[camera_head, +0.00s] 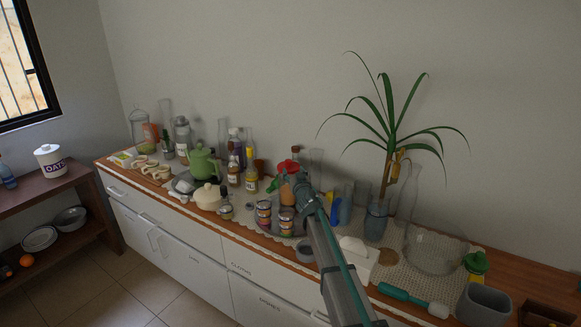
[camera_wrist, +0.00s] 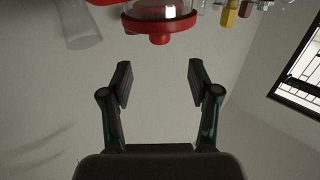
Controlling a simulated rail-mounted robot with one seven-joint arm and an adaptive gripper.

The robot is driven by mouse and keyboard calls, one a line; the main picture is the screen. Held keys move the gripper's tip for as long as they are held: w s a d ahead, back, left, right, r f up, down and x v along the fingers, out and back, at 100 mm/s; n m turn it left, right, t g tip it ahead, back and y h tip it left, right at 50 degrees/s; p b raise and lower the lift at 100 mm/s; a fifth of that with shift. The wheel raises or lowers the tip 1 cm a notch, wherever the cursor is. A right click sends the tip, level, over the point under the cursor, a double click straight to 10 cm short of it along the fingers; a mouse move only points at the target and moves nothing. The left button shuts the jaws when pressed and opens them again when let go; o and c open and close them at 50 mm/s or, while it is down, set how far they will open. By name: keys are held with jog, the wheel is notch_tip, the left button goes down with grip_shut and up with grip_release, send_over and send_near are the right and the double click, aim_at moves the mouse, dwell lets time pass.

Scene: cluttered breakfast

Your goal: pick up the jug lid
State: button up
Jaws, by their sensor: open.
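The jug lid (camera_head: 289,166) is red and sits on a jug (camera_head: 286,190) with orange showing, around the middle of the counter. In the wrist view, which looks upside down, the red lid (camera_wrist: 160,27) is at the top centre, its round knob towards me. The see-through jug wall (camera_wrist: 152,8) shows beyond it. My gripper (camera_wrist: 161,82) is open and empty, its two fingers apart, lined up left and right of the knob but short of it. In the head view, my gripper (camera_head: 301,187) is close to the jug and partly hides it.
Jars (camera_head: 264,214) stand left of the jug, with bottles (camera_head: 250,170) behind them. A green kettle (camera_head: 203,163) and a cream pot (camera_head: 207,196) are farther left. A tall plant (camera_head: 376,222) and a glass bowl (camera_head: 435,252) stand to the right.

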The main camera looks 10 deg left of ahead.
aim_at(289, 162)
jog(key=x, duration=1)
grip_shut()
